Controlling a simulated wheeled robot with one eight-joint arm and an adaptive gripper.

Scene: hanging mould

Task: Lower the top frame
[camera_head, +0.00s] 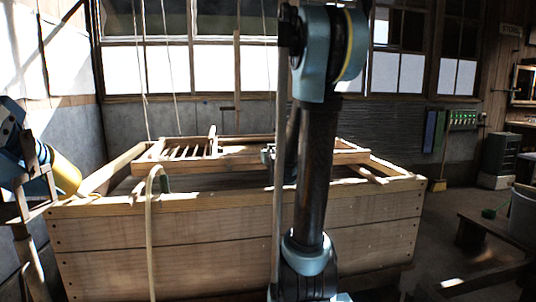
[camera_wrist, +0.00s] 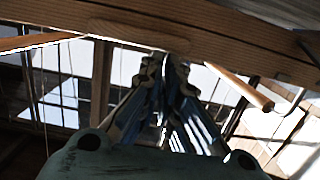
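A wooden frame with slats at its left part (camera_head: 185,152) lies across the top of the large wooden vat (camera_head: 240,245) in the head view. Whether the top frame is separate from a frame below it I cannot tell. My gripper (camera_head: 268,154) is at the frame's middle, partly hidden behind my arm. In the wrist view, my gripper's two fingers (camera_wrist: 164,68) are close together, with their tips at the lower edge of a wooden beam (camera_wrist: 225,40). A round wooden rod (camera_wrist: 238,86) slants to their right. Whether the fingers hold anything is not clear.
Thin ropes (camera_head: 174,75) hang down to the frame's left side. A pale hose (camera_head: 150,235) bends over the vat's front wall. A bench (camera_head: 495,235) and a bucket (camera_head: 524,215) stand at the right. Floor between vat and bench looks free.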

